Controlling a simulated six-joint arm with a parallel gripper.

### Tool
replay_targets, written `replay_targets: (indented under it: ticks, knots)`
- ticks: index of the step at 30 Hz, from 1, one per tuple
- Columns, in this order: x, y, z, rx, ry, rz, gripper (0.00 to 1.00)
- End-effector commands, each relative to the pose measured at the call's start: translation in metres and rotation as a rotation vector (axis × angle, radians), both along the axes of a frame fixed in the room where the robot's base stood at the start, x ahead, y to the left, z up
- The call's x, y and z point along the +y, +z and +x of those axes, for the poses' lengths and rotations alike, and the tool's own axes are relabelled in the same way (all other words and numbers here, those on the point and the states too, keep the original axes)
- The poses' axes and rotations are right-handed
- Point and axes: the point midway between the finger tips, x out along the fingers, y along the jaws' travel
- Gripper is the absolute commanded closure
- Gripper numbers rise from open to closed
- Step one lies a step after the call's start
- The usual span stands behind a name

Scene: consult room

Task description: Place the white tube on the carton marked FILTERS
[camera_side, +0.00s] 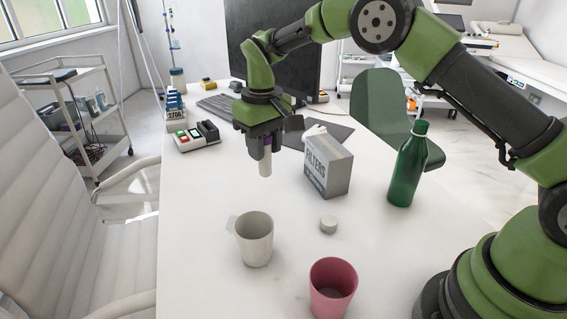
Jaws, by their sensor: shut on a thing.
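My gripper (262,146) points down above the table, to the left of the carton. It is shut on the white tube (265,167), which hangs upright with its lower end clear of the tabletop. A purple band shows near the top of the tube, and the fingers hide part of it. The carton marked FILTERS (316,174) is a grey and white box standing on the table. The tube is beside the carton and apart from it in the picture.
A white mug (255,240), a pink cup (333,288), a small white cap (328,224) and a green bottle (408,168) stand on the table (200,220). A card terminal (196,136), keyboard (217,106) and monitor (265,52) are behind. The left front of the table is clear.

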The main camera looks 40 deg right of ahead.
Motion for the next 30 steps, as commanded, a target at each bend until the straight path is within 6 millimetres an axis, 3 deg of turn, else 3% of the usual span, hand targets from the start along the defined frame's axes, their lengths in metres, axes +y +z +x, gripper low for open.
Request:
replay_targets:
  ticks: [9, 15, 18, 24, 30]
  knots:
    - [-0.108, 0.075, -0.013, -0.005, -0.139, -0.005, 0.91]
    - [-0.149, 0.103, -0.031, -0.002, -0.198, -0.004, 0.91]
    - [-0.156, 0.100, -0.035, 0.002, -0.205, -0.003, 0.91]
    - [-0.156, 0.063, -0.036, 0.006, -0.205, -0.003, 0.91]
    - [-0.156, 0.041, -0.036, 0.003, -0.205, -0.002, 0.91]
